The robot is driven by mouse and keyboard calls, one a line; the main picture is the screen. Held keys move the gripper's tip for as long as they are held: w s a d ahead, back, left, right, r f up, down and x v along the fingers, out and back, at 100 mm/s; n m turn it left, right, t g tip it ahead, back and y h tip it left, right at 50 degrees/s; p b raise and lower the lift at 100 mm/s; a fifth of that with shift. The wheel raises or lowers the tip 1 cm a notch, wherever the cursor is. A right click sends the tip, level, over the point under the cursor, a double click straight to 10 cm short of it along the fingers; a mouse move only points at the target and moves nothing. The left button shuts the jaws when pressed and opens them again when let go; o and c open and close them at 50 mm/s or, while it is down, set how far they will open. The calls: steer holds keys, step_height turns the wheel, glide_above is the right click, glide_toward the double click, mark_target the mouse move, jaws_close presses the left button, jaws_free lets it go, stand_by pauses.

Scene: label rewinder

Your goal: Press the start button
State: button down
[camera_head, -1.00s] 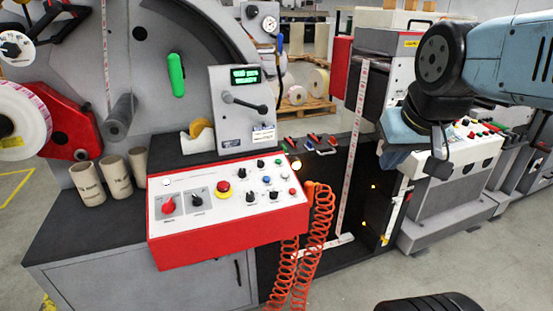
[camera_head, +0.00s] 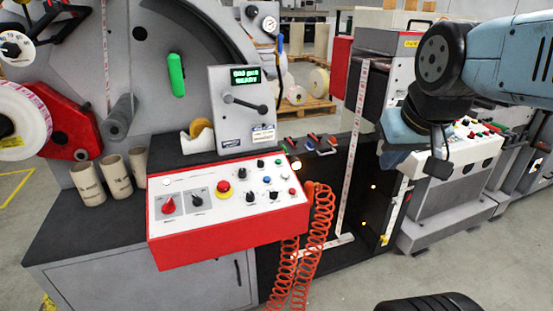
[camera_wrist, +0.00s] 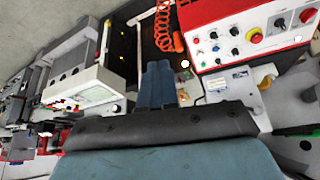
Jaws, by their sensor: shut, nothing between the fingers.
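The control panel (camera_head: 225,225) is a white-topped red box at the front of the machine. It carries a red mushroom button on yellow (camera_head: 223,187), a blue button (camera_head: 266,179), a red button (camera_head: 292,191), a red rotary switch (camera_head: 169,205) and several black knobs. The labels are too small to read, so I cannot tell which is the start button. My gripper (camera_wrist: 157,65) is shut and empty, its two blue-grey fingers together in the wrist view. The panel (camera_wrist: 250,60) lies to the right of the fingertips there, apart from them. In the head view my arm is well right of the panel.
A small display (camera_head: 245,76) shows green text above the panel. A coiled orange hose (camera_head: 318,240) hangs at the panel's right side. Cardboard cores (camera_head: 88,184) stand left of the panel. A second machine (camera_head: 450,200) stands at the right. Floor shows in front.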

steer(key=w+d+n+t, duration=0.1)
steer(key=w+n+t, duration=0.15)
steer(key=w, duration=1.15)
steer(key=n+t+y, duration=0.3)
steer(key=n+y, duration=0.2)
steer(key=n, duration=0.7)
glide_above(278, 161)
steer(key=s+d, duration=0.2)
steer(key=s, duration=0.2)
step_height(278, 161, down, 14)
steer(key=shift+a+f, duration=0.25)
steer(key=shift+w+a+f, duration=0.1)
steer(key=shift+w+f, duration=0.3)
steer(key=shift+f, duration=1)
steer(key=shift+w+a+f, duration=0.15)
steer(key=shift+w+f, duration=0.25)
steer(key=shift+f, duration=1.05)
steer(key=shift+w+a+f, duration=0.1)
steer(key=shift+w+f, duration=0.3)
steer(key=shift+f, duration=1)
